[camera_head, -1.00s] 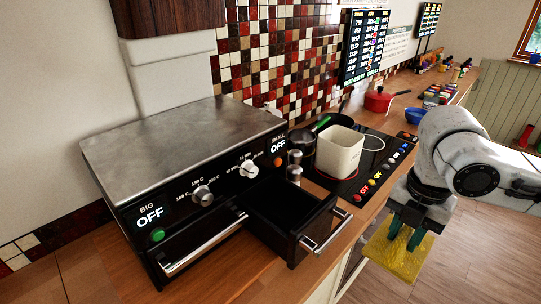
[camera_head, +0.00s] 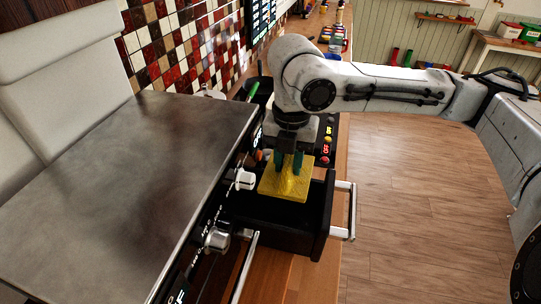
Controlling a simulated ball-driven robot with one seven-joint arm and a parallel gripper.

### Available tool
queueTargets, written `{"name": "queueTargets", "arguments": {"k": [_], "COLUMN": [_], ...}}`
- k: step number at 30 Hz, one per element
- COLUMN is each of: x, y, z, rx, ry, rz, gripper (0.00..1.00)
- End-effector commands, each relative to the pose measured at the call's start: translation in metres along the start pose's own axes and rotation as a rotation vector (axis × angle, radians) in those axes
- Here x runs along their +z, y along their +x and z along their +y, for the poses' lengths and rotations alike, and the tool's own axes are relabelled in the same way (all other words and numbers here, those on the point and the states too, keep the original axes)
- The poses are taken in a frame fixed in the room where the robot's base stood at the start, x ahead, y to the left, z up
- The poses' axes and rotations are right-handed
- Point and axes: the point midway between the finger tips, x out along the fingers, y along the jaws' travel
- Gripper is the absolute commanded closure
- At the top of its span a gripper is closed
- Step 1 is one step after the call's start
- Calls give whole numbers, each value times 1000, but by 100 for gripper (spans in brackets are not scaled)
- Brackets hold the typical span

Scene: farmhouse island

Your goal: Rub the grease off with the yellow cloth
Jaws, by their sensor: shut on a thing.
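The yellow cloth (camera_head: 285,186) is held flat and level below my gripper (camera_head: 289,166), which points down with its green fingers shut on it. The cloth hangs over the back part of the open black drawer (camera_head: 268,229) of the oven, close to the control knobs. Whether it touches the drawer's rim or inside I cannot tell. The steel top of the oven (camera_head: 130,180) shows dull, darker smudges, but I cannot tell whether they are grease. The cloth hides part of the drawer's inside.
The small drawer sticks out with its metal handle (camera_head: 346,211) at the counter edge. A white knob (camera_head: 241,179) and a lower knob (camera_head: 217,239) jut from the oven front. Wooden floor (camera_head: 420,220) lies open to the right.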

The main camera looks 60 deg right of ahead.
Motion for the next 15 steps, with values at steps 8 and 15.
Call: {"name": "queueTargets", "arguments": {"k": [8, 15], "x": [0, 1], "y": [0, 9], "z": [0, 0], "rx": [0, 0], "ry": [0, 0], "rz": [0, -1], "gripper": [95, 95]}}
